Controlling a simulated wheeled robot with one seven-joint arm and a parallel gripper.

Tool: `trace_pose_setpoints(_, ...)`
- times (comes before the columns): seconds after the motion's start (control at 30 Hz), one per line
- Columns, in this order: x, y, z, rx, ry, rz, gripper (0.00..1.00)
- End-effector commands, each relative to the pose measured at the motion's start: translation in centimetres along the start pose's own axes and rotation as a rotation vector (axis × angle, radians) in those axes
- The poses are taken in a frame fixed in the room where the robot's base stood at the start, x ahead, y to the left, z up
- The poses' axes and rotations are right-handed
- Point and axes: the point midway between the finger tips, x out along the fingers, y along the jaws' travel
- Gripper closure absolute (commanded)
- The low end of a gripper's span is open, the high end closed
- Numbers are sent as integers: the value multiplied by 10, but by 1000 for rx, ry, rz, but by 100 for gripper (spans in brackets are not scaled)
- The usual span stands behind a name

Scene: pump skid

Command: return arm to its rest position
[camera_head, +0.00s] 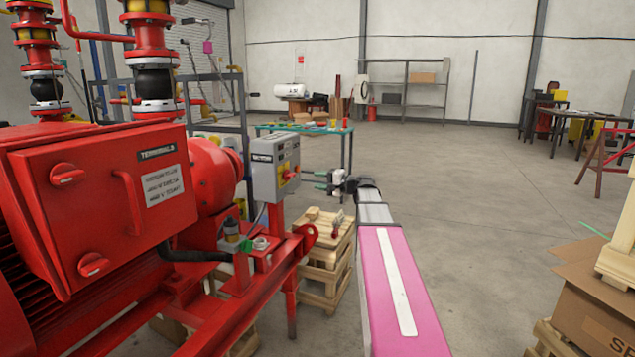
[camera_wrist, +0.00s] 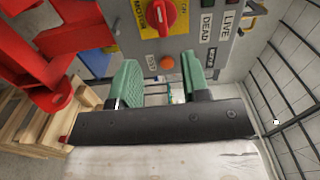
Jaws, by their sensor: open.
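My gripper (camera_head: 309,180) is at the end of my outstretched arm, pointing left toward a grey control box (camera_head: 264,180) on the red pump skid. In the wrist view its two green finger pads (camera_wrist: 161,78) are apart with nothing between them. Beyond them is the box face (camera_wrist: 185,40), with a red rotary knob (camera_wrist: 157,14) on a yellow plate, an orange button (camera_wrist: 166,62) and DEAD and LIVE labels. The fingers appear apart from the knob. In the head view a gap shows between fingertips and box.
The red terminal box (camera_head: 105,200) and motor fill the left. Wooden pallets (camera_head: 325,255) are stacked beside the skid under my gripper. A cardboard box (camera_head: 595,295) stands at the lower right. A green-topped table (camera_head: 340,131) is behind.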

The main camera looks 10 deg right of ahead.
Motion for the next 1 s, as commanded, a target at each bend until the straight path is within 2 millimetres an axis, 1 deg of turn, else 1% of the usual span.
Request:
trace_pose_setpoints(0.1,0,1,0,0,0,2,57)
trace_pose_setpoints(0.17,2,5,4,-1,-3,13,57)
trace_pose_setpoints(0.27,6,24,18,-8,-15,71,57)
trace_pose_setpoints(0.37,14,61,44,-22,-40,179,57)
trace_pose_setpoints(0.4,16,79,56,-31,-54,235,57)
trace_pose_setpoints(0.47,19,108,78,-47,-78,328,57)
trace_pose_setpoints(0.5,20,128,93,-60,-95,393,57)
trace_pose_setpoints(0.57,18,159,116,-81,-125,496,57)
trace_pose_setpoints(0.6,16,178,132,-99,-146,567,57)
trace_pose_setpoints(0.67,10,208,156,-127,-181,674,57)
trace_pose_setpoints(0.7,5,226,172,-148,-204,747,57)
trace_pose_setpoints(0.77,-5,252,194,-182,-241,853,57)
trace_pose_setpoints(0.8,-13,268,209,-206,-267,924,57)
trace_pose_setpoints(0.87,-26,290,230,-245,-306,1028,57)
trace_pose_setpoints(0.9,-36,302,243,-273,-332,1096,57)
trace_pose_setpoints(1.0,-60,327,270,-344,-394,1251,57)
